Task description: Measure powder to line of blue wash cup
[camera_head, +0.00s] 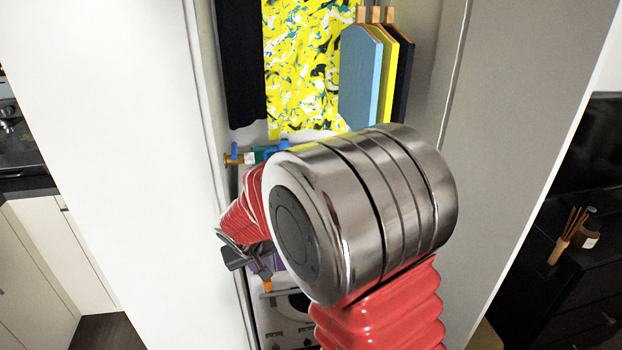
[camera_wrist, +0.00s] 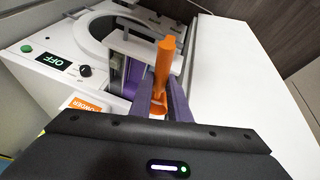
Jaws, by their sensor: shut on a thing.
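My gripper (camera_wrist: 161,98) is shut on an orange handle-like piece (camera_wrist: 165,62), which stands up between the fingers. The gripper (camera_head: 262,273) also shows small at the lower left of my arm in the head view, with a bit of orange (camera_head: 267,287) at its tip. An orange label reading POWDER (camera_wrist: 84,104) is on the white washer (camera_wrist: 45,75), left of the gripper. No powder and no fill line can be made out. I cannot pick out the blue wash cup with certainty; a small blue item (camera_head: 284,146) shows behind my arm.
The washer has a display reading OFF (camera_wrist: 53,62), a black knob (camera_wrist: 86,71) and a green button (camera_wrist: 27,48). A white surface (camera_wrist: 235,75) on the right is clear. Wardrobe walls flank my arm. Hanging boards (camera_head: 358,75) and a yellow patterned cloth (camera_head: 310,60) are above.

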